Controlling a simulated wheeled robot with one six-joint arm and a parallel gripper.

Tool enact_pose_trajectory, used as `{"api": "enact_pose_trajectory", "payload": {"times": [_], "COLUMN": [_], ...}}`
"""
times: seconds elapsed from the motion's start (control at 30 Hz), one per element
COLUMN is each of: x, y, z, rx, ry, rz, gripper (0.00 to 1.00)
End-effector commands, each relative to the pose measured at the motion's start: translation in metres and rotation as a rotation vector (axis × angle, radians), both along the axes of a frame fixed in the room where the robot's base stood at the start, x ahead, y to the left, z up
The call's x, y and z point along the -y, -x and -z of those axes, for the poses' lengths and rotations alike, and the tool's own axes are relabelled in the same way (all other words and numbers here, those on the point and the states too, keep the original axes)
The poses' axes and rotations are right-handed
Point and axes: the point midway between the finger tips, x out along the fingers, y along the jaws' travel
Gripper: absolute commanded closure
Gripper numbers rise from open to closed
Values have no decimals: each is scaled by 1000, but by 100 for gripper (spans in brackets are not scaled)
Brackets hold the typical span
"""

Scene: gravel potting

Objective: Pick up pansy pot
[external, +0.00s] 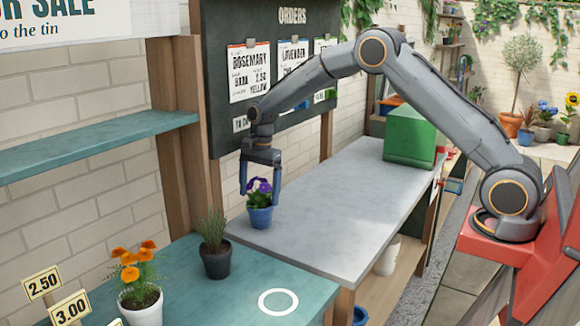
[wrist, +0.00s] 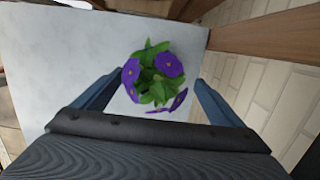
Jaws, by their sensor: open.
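The pansy pot (external: 260,216) is a small blue pot with purple flowers and green leaves. It stands upright on the grey bench top, near its left end. My gripper (external: 261,193) points down over it from above, with its fingers open on either side of the flowers. In the wrist view the purple pansy (wrist: 155,75) lies ahead and between the two open fingers of my gripper (wrist: 153,88). The blue pot itself is hidden under the leaves in that view. I cannot tell whether a finger touches the plant.
A dark pot with a rosemary-like plant (external: 215,258) and a white pot of orange flowers (external: 142,302) stand on the teal counter (external: 230,305) at left. A green box (external: 409,137) sits at the grey bench's (external: 335,195) far end. The orders board (external: 232,80) hangs behind.

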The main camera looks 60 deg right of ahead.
Motion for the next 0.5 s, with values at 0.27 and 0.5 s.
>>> {"api": "enact_pose_trajectory", "payload": {"times": [0.27, 0.5], "x": [-3, -8], "y": [2, 8], "z": [26, 50], "rx": [-1, -3], "ry": [0, 1], "rz": [-2, -2], "gripper": [9, 9]}}
